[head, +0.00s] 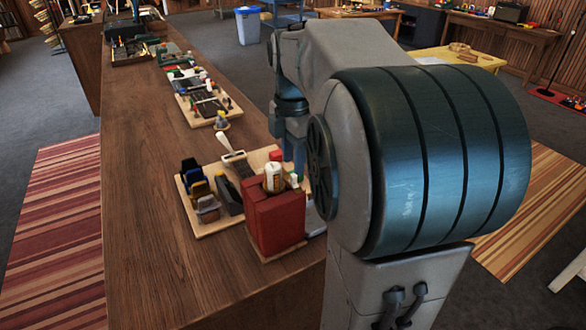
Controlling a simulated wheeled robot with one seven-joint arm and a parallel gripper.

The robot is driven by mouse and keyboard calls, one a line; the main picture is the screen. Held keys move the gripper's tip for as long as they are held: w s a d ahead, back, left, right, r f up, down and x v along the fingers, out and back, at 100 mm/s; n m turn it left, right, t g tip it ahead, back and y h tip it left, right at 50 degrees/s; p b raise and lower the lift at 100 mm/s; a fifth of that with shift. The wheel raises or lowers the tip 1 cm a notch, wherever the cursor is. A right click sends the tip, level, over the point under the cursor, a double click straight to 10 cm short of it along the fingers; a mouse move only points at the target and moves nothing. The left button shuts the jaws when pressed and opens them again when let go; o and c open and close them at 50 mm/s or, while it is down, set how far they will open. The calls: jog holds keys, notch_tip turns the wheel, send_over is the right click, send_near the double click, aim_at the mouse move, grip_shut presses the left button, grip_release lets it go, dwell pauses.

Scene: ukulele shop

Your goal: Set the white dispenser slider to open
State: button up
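A light wooden board (200,230) lies on the long counter and bears several small fixtures. A white piece with a pale handle (228,146) tilts up at its back edge; it may be the dispenser slider, but I cannot tell its setting. In front stands a red block-shaped unit (272,222) with a white cylinder (272,178) on top. My gripper (298,170) points down just behind the right side of the red unit, over the board's right part. Its fingertips are hidden by the red unit and my arm, so its opening and any contact do not show.
More boards with small items (208,105) line the counter (150,200) farther back. My arm covers the right. The counter's left side is bare. A blue bin (248,28) stands on the floor behind.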

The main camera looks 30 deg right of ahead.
jog(key=shift+f, duration=1.85)
grip_shut()
jog(key=shift+w+r+p, duration=0.1)
jog(key=shift+w+p, duration=0.6)
jog(key=shift+w, duration=1.2)
jog(key=shift+c, duration=1.2)
grip_release()
jog(key=shift+o, duration=1.2)
jog(key=shift+w, duration=0.15)
